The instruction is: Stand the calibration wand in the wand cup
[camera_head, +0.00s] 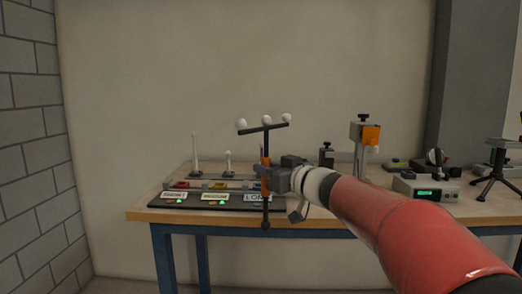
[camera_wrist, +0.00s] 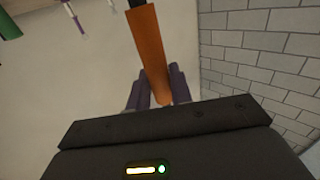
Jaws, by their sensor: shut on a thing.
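The calibration wand (camera_head: 266,146) has a black T-shaped top with white balls, an orange grip and a dark lower rod. It stands about upright in the head view, its lower end in front of the table's front edge. My gripper (camera_head: 266,178) is shut on the orange grip. In the wrist view the orange grip (camera_wrist: 149,48) runs between the purple-grey fingers of my gripper (camera_wrist: 153,90). I cannot make out the wand cup in either view; it may be hidden behind my arm.
A black panel (camera_head: 190,202) with labels and green lights lies at the table's left, with white posts (camera_head: 195,155) behind it. A stand with an orange block (camera_head: 370,135), a grey box with a green display (camera_head: 426,190) and a black tripod (camera_head: 489,188) are at right.

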